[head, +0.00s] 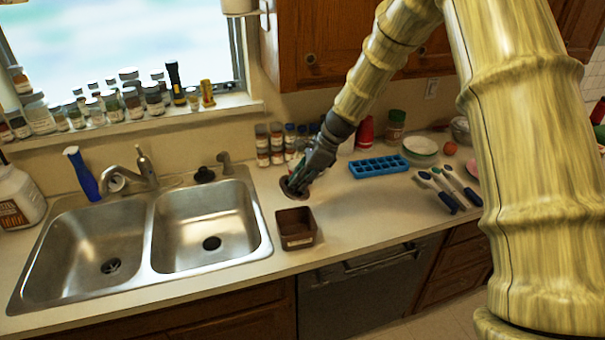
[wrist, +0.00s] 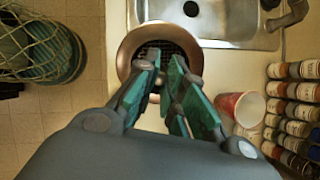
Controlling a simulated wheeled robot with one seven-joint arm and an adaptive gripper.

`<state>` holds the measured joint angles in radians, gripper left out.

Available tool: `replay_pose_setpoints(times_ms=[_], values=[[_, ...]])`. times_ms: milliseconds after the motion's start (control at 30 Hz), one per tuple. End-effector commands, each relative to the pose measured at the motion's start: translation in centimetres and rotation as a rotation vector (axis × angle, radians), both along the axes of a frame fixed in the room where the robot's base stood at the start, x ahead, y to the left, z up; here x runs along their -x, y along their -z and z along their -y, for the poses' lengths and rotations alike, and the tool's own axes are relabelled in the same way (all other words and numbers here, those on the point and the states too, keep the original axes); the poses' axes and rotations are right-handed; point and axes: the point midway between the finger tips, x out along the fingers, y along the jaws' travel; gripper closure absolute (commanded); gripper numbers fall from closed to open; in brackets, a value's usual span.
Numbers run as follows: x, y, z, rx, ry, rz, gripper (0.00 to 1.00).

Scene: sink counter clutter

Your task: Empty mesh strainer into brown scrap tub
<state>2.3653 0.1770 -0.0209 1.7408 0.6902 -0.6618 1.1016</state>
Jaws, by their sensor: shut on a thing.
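The mesh strainer (head: 286,190) shows in the head view as a copper-coloured rim just beyond the tub, partly covered by my gripper. In the wrist view the strainer (wrist: 127,57) has a wide copper rim around dark mesh; its contents cannot be made out. My gripper (head: 297,186) is shut on the strainer; its green fingers (wrist: 165,88) reach over the near side of the rim in the wrist view. The exact grip is hidden. The brown scrap tub (head: 297,228) is square and open, with a pale label, on the counter near the front edge. I cannot make it out in the wrist view.
A double steel sink (head: 205,225) lies left of the tub. Spice jars (head: 270,145) stand behind the gripper; a red cup (wrist: 240,107) is close on its right in the wrist view. A blue ice tray (head: 378,166) and utensils (head: 446,187) lie right. Counter right of the tub is clear.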

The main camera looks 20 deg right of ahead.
Motion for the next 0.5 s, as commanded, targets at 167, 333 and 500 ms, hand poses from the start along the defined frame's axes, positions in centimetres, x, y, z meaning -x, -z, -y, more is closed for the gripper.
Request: replay_pose_setpoints(times_ms=[167,333,500], values=[[-0.09,-0.11,-0.28,0.067,-0.003,-0.018,1.00],[-0.13,-0.31,-0.44,0.128,-0.003,-0.033,1.00],[-0.16,-0.93,-0.60,0.185,-0.004,-0.051,1.00]])
